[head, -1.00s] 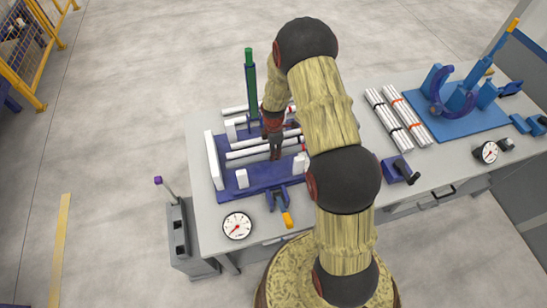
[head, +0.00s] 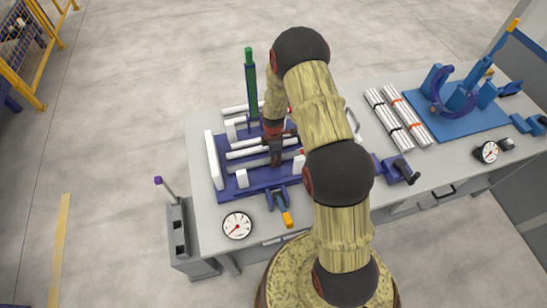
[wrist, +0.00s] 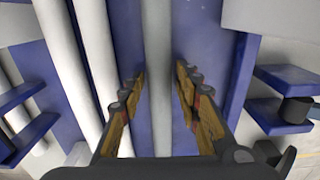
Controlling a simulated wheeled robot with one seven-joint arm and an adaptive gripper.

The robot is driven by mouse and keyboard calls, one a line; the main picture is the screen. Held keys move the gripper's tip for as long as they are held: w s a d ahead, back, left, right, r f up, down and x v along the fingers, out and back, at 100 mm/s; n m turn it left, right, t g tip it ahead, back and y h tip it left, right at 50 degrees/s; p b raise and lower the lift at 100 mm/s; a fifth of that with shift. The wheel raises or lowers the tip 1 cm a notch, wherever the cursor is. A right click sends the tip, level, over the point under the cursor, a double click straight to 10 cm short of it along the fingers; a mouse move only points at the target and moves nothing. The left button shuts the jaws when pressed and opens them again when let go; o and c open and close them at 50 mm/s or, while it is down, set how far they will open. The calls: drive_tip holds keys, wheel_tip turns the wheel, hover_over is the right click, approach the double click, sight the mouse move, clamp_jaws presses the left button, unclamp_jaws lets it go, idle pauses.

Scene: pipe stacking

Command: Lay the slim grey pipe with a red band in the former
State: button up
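The slim grey pipe (head: 249,163) lies lengthwise in the blue former (head: 203,188), along its near side, beside other pale pipes. A small red patch shows near its right end, partly hidden by a white post. My gripper (head: 276,163) is down over the pipe's middle. In the wrist view the grey pipe (wrist: 157,45) runs between the two fingers of my gripper (wrist: 160,78). The fingers stand apart with narrow gaps on both sides of the pipe, so the gripper looks open around it. The red band is not seen in the wrist view.
White posts (head: 242,178) stand at the former's near edge, and a white wall (head: 213,160) at its left end. A dial gauge (head: 237,226) is in front. A green-topped upright (head: 249,75) rises behind. Bundled pipes (head: 390,120) lie to the right.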

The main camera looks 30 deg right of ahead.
drive_tip(key=shift+o, duration=0.6)
drive_tip(key=shift+r, duration=0.1)
drive_tip(key=shift+r, duration=0.35)
drive_tip(key=s+a+r+m+t, duration=0.1)
drive_tip(key=s+a+r+m, duration=0.1)
drive_tip(key=r, duration=1)
drive_tip(key=s+a+r+m+t, duration=0.1)
drive_tip(key=s+a+r+m, duration=0.15)
drive_tip(key=r, duration=0.95)
drive_tip(key=s+a+r+m+t, duration=0.1)
drive_tip(key=s+a+r+m, duration=0.15)
drive_tip(key=r, duration=0.95)
drive_tip(key=s+a+r+m+t, duration=0.1)
drive_tip(key=s+r+m, duration=0.3)
drive_tip(key=s, duration=0.5)
drive_tip(key=s+a+r+m+t, duration=0.1)
drive_tip(key=s+a+r+m, duration=0.2)
drive_tip(key=s+r, duration=0.4)
drive_tip(key=s+m, duration=0.1)
drive_tip(key=s, duration=0.2)
drive_tip(key=shift+s+a+r+m+t, duration=0.2)
drive_tip(key=shift+r+m+t, duration=0.1)
drive_tip(key=shift+r+m, duration=0.1)
